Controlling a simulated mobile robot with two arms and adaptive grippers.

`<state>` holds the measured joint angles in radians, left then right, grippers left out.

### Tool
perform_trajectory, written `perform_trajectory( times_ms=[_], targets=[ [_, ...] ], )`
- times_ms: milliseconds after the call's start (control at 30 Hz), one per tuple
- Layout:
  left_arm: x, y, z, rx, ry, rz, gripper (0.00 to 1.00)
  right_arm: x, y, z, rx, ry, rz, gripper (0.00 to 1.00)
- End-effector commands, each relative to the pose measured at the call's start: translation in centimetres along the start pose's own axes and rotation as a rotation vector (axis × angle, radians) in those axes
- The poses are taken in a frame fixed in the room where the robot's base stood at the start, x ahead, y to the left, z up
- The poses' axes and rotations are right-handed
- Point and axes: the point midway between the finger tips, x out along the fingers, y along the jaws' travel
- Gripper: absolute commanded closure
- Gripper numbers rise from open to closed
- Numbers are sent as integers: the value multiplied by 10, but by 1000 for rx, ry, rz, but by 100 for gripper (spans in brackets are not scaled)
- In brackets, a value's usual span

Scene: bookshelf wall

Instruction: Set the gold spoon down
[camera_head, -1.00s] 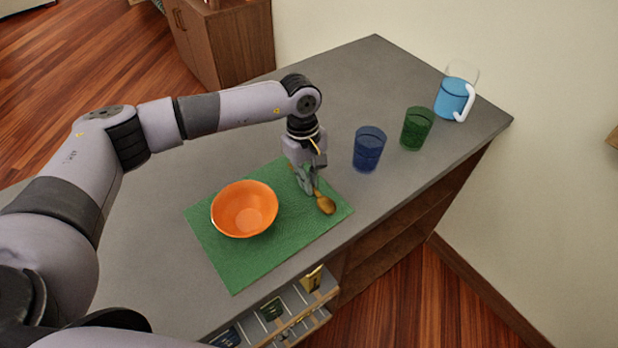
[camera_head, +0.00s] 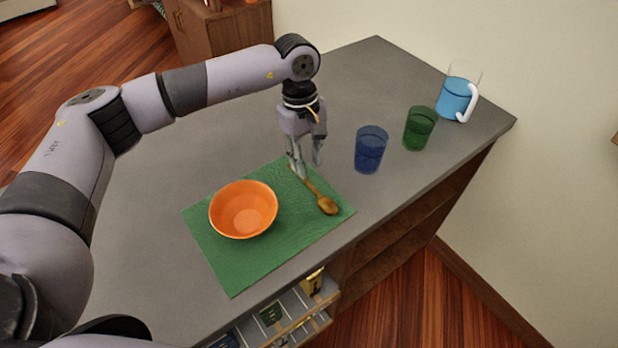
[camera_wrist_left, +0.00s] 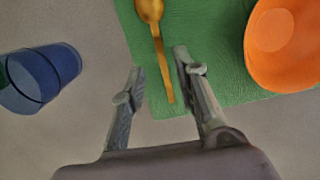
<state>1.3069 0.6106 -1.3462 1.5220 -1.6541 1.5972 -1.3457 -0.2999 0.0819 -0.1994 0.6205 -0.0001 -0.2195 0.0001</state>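The gold spoon (camera_head: 325,203) lies on the green placemat (camera_head: 233,279), to the right of the orange bowl (camera_head: 244,211). Its bowl end points toward the front edge of the counter. My left gripper (camera_head: 307,171) is above the handle end, open and apart from the spoon. In the left wrist view the spoon (camera_wrist_left: 157,38) lies on the mat with its handle end between and beyond the open fingers (camera_wrist_left: 158,90). The orange bowl also shows at the right of that view (camera_wrist_left: 285,45). My right gripper is not in view.
A blue glass (camera_head: 369,150), a green glass (camera_head: 419,128) and a pitcher of blue liquid (camera_head: 456,98) stand to the right on the grey counter (camera_head: 370,80). An open drawer (camera_head: 290,315) juts out below the front edge. The counter behind the gripper is clear.

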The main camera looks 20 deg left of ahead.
Motion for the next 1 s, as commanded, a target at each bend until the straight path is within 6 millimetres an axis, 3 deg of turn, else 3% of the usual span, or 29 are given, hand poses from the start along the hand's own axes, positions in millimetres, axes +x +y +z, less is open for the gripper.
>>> perform_trajectory(
  times_ms=[200,367,1000],
  targets=[
    [-39,0,0,1,1,3,72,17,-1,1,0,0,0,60],
    [-55,0,0,1,0,1,72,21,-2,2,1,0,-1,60],
    [-59,0,0,1,-1,-1,72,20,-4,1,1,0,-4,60]
  ],
)
